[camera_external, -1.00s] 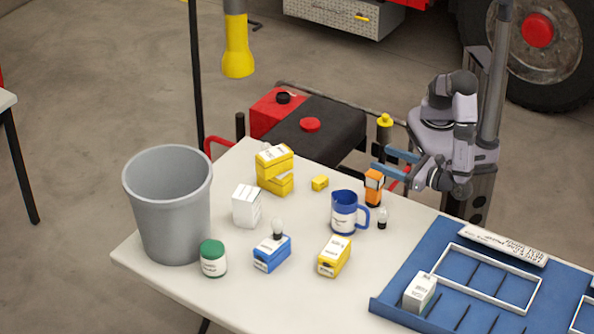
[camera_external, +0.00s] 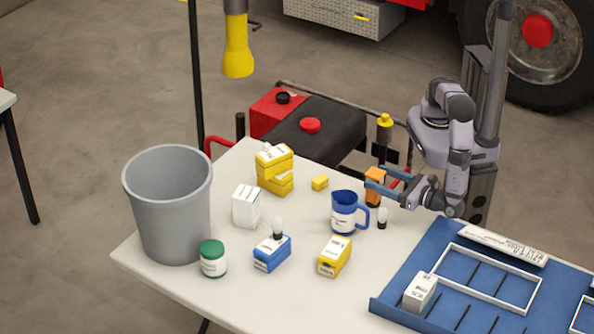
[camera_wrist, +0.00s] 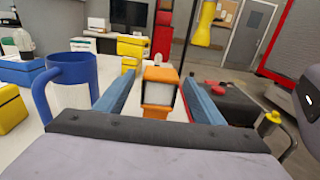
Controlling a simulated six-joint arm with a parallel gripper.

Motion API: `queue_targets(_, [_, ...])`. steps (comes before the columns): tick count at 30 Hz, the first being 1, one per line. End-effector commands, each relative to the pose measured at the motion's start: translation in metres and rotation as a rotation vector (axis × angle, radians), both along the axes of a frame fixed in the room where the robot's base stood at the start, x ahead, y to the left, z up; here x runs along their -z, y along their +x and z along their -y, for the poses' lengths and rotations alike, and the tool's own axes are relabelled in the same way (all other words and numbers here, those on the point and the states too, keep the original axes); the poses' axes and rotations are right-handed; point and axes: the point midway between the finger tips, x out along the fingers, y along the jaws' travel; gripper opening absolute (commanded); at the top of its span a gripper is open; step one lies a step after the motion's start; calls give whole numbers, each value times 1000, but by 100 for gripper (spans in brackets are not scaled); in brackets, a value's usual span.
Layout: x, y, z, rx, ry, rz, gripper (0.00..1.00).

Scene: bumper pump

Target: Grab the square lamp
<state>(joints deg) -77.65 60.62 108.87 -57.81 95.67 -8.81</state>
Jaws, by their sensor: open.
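The square lamp (camera_external: 373,199) is a small orange block with a pale square face, standing upright on the table beside the blue mug. In the wrist view the lamp (camera_wrist: 160,86) shows between the two blue fingers, its pale face towards the camera. My gripper (camera_external: 374,177) is open, with its fingers level and reaching left at the lamp's upper part. One finger crosses in front of the lamp and hides part of it in the external view. In the wrist view my gripper (camera_wrist: 158,77) has a gap on both sides of the lamp.
The blue mug (camera_external: 344,215) stands close left of the lamp, and a small bulb (camera_external: 382,217) stands just in front. Yellow boxes (camera_external: 273,169), a white box (camera_external: 246,206) and a grey bin (camera_external: 168,210) are farther left. A blue tray (camera_external: 398,289) lies at the right.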

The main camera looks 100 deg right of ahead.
Motion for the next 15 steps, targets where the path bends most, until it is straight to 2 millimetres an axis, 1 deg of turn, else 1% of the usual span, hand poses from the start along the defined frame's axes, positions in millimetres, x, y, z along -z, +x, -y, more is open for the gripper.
queue_targets(5, [-1, 4, 5, 3, -1, -1, 62])
queue_targets(15, [-2, 34, 36, 4, -3, -1, 62])
